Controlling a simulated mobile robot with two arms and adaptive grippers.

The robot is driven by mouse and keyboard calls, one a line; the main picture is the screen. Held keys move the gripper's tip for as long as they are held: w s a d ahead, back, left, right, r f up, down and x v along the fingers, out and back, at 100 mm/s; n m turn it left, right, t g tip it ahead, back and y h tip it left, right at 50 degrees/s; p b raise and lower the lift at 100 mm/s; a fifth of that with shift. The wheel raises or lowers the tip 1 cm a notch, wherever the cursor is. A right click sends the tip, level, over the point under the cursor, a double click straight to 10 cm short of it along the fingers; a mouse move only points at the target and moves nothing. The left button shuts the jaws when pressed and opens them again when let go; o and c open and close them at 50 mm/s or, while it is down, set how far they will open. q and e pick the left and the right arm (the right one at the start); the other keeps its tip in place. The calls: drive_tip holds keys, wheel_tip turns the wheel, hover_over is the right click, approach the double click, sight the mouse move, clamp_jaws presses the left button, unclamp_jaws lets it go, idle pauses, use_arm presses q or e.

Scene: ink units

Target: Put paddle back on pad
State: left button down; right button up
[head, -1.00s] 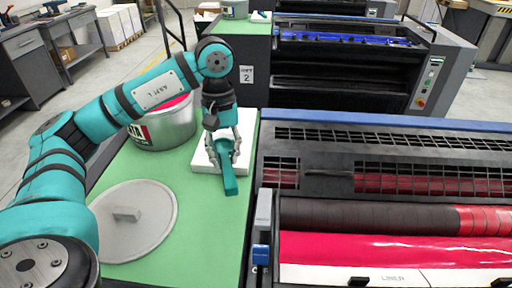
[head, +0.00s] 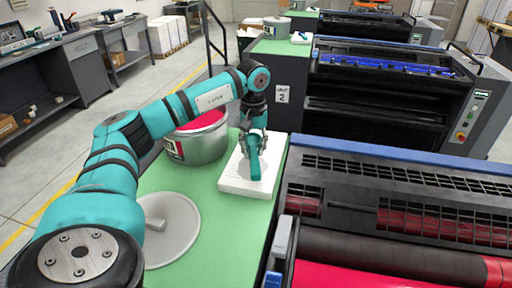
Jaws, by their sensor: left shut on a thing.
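The paddle (head: 255,168) is teal and is held upright-to-tilted in my left gripper (head: 254,143), which is shut on it. The white pad (head: 236,184) lies on the green counter top, right under the paddle. The paddle's lower end is over the pad; I cannot tell whether it touches. The gripper and paddle hide part of the pad. My right gripper is not in view.
An ink can (head: 205,148) with red ink stands left of the pad. Its round grey lid (head: 172,228) lies in front on the green counter (head: 215,235). The press (head: 400,205) borders the counter on the right.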

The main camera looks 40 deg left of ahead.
sight(256, 148)
use_arm(q)
drive_tip(key=shift+w+a, duration=0.3)
drive_tip(key=shift+w, duration=0.5)
wheel_tip(256, 148, down, 3)
drive_tip(key=shift+r+p, duration=0.15)
drive_tip(key=shift+p, duration=0.9)
drive_tip(key=shift+f, duration=0.5)
drive_tip(key=c, duration=1.1)
unclamp_jaws()
drive_tip(key=shift+r, duration=0.1)
